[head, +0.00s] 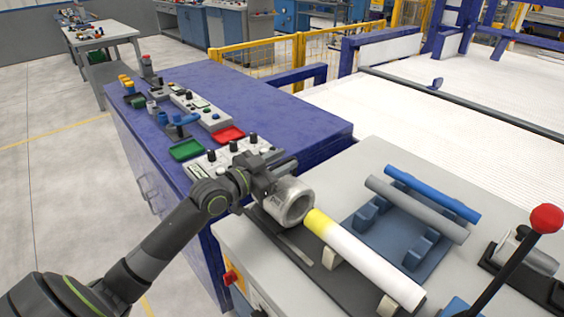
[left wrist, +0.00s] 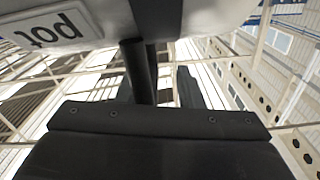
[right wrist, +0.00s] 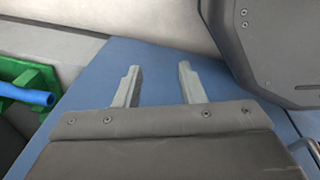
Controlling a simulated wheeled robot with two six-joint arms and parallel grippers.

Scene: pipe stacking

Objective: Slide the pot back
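The pot (head: 290,203) is a short grey ring-shaped cylinder on a dark rail on the grey bench. It also shows in the left wrist view, with its "pot" label (left wrist: 48,30). A white pipe (head: 370,262) with a yellow end lies in line with it; the yellow end is by the pot's mouth, and I cannot tell whether it is inside. My left gripper (head: 270,180) is at the pot's back upper side. In the left wrist view its fingers look apart, with a dark bar (left wrist: 138,70) on the pot between them. My right gripper (right wrist: 158,85) is open and empty.
A blue rack (head: 395,238) holds a grey pipe (head: 415,207) and a blue pipe (head: 432,193). A red-knobbed lever (head: 546,219) stands at the right. A blue table (head: 280,112) with trays and control boxes is behind. The right wrist view shows a green holder (right wrist: 22,85).

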